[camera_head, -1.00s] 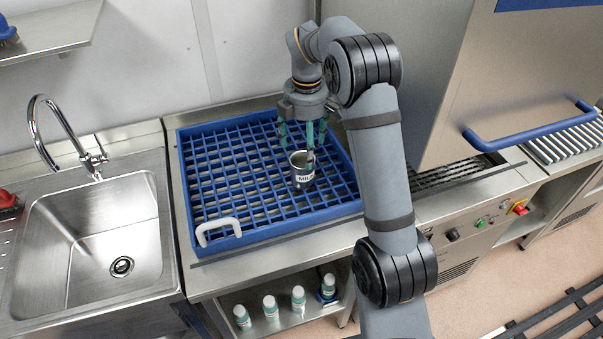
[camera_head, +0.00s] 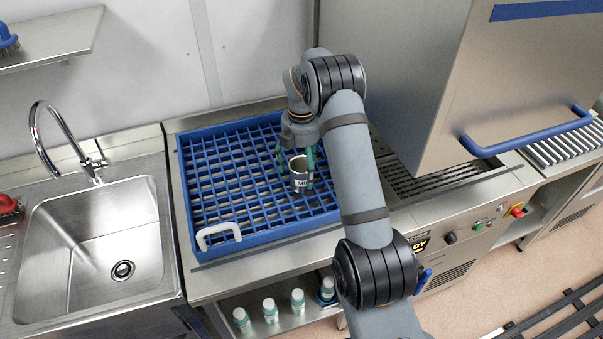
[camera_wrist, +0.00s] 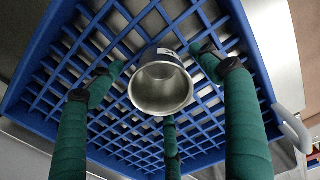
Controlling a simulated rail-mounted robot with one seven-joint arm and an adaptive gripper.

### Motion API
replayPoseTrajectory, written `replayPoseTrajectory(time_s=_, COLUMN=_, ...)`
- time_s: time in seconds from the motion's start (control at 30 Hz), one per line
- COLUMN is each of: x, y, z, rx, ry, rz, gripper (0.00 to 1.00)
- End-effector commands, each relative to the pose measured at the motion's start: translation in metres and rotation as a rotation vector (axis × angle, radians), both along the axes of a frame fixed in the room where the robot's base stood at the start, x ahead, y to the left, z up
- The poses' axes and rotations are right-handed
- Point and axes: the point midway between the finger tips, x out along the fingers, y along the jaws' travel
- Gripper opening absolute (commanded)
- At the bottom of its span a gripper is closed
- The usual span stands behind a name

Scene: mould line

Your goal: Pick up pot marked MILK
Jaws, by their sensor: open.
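My gripper (camera_head: 295,164) is open, with green fingers coming down around the pot's upper part. In the wrist view its three green fingers (camera_wrist: 163,100) are spread around the pot, with visible gaps on the left and right. Whether the lower finger touches the pot I cannot tell.
The blue grid rack (camera_head: 220,249) with a white handle (camera_head: 218,232) lies on the steel counter. A sink with a tap (camera_head: 95,240) is at the left. A steel hood with a blue bar handle (camera_head: 525,136) stands close at the right. Several small bottles (camera_head: 270,310) sit on the shelf below.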

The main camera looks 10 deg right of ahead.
Motion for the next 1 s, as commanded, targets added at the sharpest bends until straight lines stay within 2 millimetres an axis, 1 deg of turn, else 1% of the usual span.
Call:
replayPoseTrajectory(time_s=0.1, x=0.0, y=-0.0001, z=-0.007, rx=0.0, ry=-0.001, rz=0.0, gripper=0.78)
replayPoseTrajectory(time_s=0.3, x=0.0003, y=0.0, z=-0.0078, rx=0.0, ry=-0.002, rz=-0.001, gripper=0.78)
replayPoseTrajectory(time_s=1.0, x=0.0002, y=-0.0001, z=-0.0074, rx=0.0, ry=-0.002, rz=-0.001, gripper=0.37)
